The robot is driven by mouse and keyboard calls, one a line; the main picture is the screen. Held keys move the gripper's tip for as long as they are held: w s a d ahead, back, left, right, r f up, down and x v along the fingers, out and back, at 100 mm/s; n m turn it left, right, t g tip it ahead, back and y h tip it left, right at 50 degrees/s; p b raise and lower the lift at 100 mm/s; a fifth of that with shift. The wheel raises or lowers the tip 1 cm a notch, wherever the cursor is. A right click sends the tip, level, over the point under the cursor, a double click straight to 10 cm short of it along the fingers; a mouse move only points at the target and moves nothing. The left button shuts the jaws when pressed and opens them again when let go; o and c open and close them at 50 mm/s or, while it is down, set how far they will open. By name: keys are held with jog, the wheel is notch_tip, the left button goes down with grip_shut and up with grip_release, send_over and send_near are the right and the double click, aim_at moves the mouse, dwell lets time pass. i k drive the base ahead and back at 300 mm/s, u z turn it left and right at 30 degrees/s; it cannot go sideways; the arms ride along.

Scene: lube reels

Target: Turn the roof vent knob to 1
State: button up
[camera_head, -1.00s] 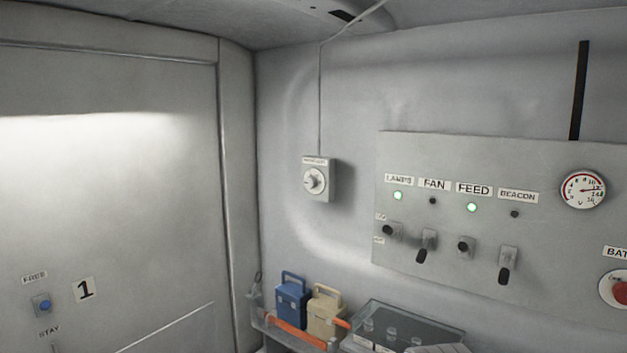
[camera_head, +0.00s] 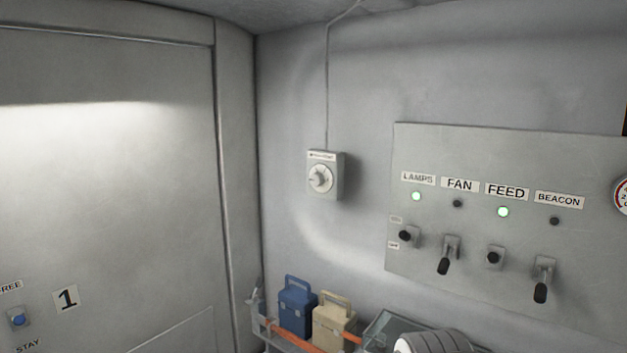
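A small white-grey control box (camera_head: 325,192) is fixed on the back wall, left of the switch panel. A round knob (camera_head: 320,178) sits on its front, and a thin cable runs from its top up to the ceiling. The label above the knob is too small to read, and I cannot tell the knob's setting. A rounded grey and white part (camera_head: 425,342) at the bottom edge looks like a piece of my arm. My gripper does not show.
A switch panel (camera_head: 410,145) with lamps, fan, feed and beacon switches is on the wall at right. Below stand a blue case (camera_head: 296,308) and a beige case (camera_head: 333,325) on a shelf, beside a glass-topped box (camera_head: 378,328). The wall around the knob is clear.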

aim_at(316, 179)
jog(key=k, duration=0.65)
jog(key=u, duration=0.5)
jog(key=i, duration=1.75)
jog(key=z, duration=0.7)
